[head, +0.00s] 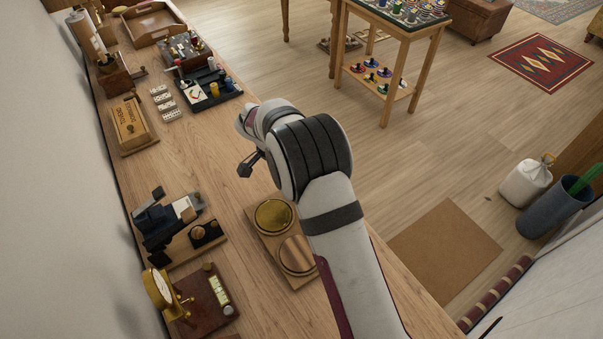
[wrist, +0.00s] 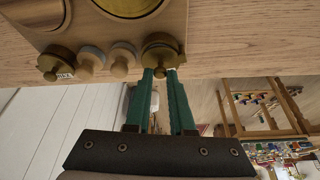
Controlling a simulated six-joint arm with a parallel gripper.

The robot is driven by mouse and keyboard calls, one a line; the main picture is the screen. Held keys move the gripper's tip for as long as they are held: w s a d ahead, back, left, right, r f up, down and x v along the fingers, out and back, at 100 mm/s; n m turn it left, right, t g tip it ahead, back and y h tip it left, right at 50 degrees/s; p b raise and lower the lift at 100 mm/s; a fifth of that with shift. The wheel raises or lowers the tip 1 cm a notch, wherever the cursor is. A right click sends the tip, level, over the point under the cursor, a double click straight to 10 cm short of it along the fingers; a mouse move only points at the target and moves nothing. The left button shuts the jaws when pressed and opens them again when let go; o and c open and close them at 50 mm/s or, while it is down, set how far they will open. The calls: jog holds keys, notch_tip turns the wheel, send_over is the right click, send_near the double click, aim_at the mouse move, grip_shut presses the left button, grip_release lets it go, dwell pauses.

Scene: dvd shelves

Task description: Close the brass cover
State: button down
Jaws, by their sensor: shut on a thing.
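A wooden board shows at the top of the wrist view (wrist: 195,15), with part of a large round brass disc (wrist: 128,5) on it. Along its edge sits a small round brass cover (wrist: 160,45) with a narrow tab below. My gripper (wrist: 162,73) has its two teal fingers close together at that tab, shut on it. Another small brass piece (wrist: 55,60) and two pale round knobs stand to the left. In the head view the board (head: 262,238) carries the brass disc (head: 273,215) and a round wooden piece (head: 297,254). My arm hides the fingertips there.
A dark device (head: 165,220) and a brass-dialled box (head: 205,300) stand left of the board. A wooden box (head: 130,125), dominoes and game trays lie farther back. Bare tabletop (head: 210,155) lies between them. A side table (head: 395,40) stands beyond the table edge.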

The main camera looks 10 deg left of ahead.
jog(key=shift+s+a+m+g, duration=0.1)
jog(key=shift+a+m+g, duration=0.1)
jog(key=shift+m, duration=0.35)
jog(key=shift+s+a+m+g, duration=0.1)
jog(key=shift+m+g, duration=0.1)
jog(key=shift+m, duration=0.35)
jog(key=c, duration=0.8)
grip_release()
jog(key=v, duration=1.5)
jog(key=shift+a+r, duration=0.3)
jog(key=shift+a, duration=0.05)
jog(key=shift+w, duration=0.1)
